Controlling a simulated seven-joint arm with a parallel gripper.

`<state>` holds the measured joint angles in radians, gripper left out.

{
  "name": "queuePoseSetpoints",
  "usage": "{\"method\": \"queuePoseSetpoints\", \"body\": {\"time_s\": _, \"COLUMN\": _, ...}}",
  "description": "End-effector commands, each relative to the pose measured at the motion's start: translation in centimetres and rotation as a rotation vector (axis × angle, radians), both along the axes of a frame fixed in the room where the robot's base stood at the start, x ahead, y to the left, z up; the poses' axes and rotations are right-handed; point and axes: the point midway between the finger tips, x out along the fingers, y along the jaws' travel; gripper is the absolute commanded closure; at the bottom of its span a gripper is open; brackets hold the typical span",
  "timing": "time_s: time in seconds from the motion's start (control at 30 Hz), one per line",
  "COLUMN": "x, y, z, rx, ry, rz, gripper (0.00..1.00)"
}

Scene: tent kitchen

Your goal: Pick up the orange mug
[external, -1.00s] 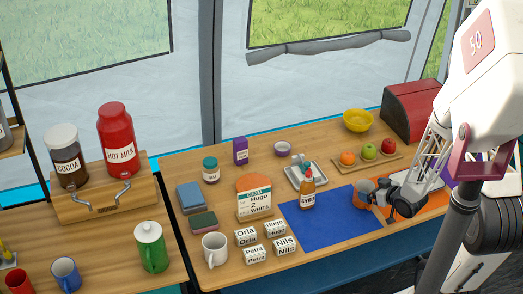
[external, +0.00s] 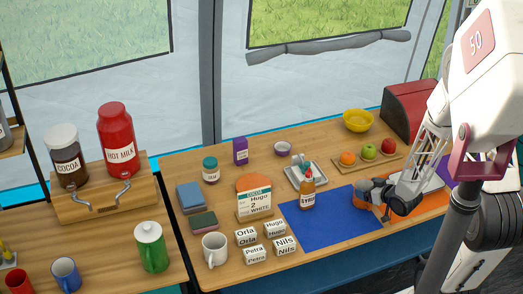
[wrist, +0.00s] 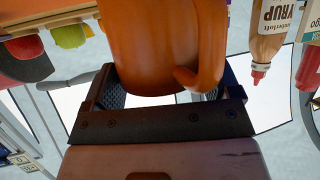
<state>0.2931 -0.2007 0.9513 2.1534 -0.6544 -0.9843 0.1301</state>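The orange mug fills the top middle of the wrist view (wrist: 160,45), its handle curving down at its right side. My gripper (wrist: 167,97) has its fingers spread wide, one toward each side of the mug. I cannot tell whether the pads touch it. In the external view my gripper (external: 372,190) is low over the right end of the blue mat and hides most of the mug. A sliver of the mug (external: 361,202) shows below the gripper.
A syrup bottle (external: 307,192) stands left of my gripper on the blue mat (external: 325,220). A fruit board (external: 380,163) with an orange and apples lies behind, and a red bread box (external: 408,112) stands at the back right. The blue mat's middle is clear.

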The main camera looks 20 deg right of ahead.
Motion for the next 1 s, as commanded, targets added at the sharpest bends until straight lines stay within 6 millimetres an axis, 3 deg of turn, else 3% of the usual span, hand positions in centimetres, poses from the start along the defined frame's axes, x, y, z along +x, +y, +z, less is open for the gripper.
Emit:
{"method": "queuePoseSetpoints", "body": {"time_s": 0.03, "x": 0.0, "y": 0.0, "z": 0.0, "rx": 0.0, "ry": 0.0, "rz": 0.0, "gripper": 0.28}}
{"method": "queuePoseSetpoints", "body": {"time_s": 0.13, "x": 0.0, "y": 0.0, "z": 0.0, "rx": 0.0, "ry": 0.0, "rz": 0.0, "gripper": 0.43}}
{"method": "queuePoseSetpoints", "body": {"time_s": 0.57, "x": 0.0, "y": 0.0, "z": 0.5, "rx": -0.001, "ry": -0.001, "rz": 0.0, "gripper": 0.43}}
{"method": "queuePoseSetpoints", "body": {"time_s": 0.87, "x": 0.0, "y": 0.0, "z": 3.5, "rx": -0.001, "ry": -0.004, "rz": 0.0, "gripper": 0.43}}
{"method": "queuePoseSetpoints", "body": {"time_s": 1.0, "x": -2.1, "y": 0.3, "z": 3.7, "rx": 0.0, "ry": 0.0, "rz": 0.0, "gripper": 0.43}}
